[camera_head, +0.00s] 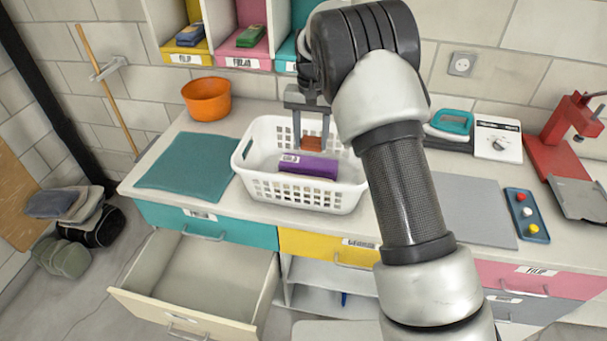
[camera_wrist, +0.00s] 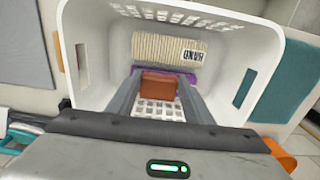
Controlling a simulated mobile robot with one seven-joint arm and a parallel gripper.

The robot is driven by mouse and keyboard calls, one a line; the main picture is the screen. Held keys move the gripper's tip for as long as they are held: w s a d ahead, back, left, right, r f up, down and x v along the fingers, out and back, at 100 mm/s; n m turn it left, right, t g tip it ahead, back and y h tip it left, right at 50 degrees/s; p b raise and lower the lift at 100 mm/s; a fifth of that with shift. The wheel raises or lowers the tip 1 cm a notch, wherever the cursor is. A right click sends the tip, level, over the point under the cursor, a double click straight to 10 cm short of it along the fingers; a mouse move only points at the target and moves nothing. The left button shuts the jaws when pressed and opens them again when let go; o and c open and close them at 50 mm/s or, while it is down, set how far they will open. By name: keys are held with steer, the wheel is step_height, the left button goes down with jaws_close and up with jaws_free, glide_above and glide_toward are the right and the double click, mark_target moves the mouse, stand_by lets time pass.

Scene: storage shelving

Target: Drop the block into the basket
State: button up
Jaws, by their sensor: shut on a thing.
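A small orange-brown block (camera_head: 312,144) is between the fingers of my gripper (camera_head: 309,137). The white perforated basket (camera_head: 300,199) stands on the counter below, with the block over its opening. In the wrist view, the block (camera_wrist: 158,85) sits between the two grey fingers of my gripper (camera_wrist: 157,88), with the basket (camera_wrist: 90,50) around it in the picture. My gripper is shut on the block. How high the block hangs above the basket floor is hard to tell.
A purple item (camera_head: 312,166) lies in the basket. An orange bowl (camera_head: 207,99) and teal mat (camera_head: 188,162) are to its left. A grey mat (camera_head: 470,209) and blue tray (camera_head: 527,214) are to the right. An open drawer (camera_head: 205,270) juts out below.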

steer(key=shift+f, duration=0.3)
steer(key=o, duration=1.1)
step_height(320, 180, up, 18)
steer(key=shift+f, duration=0.25)
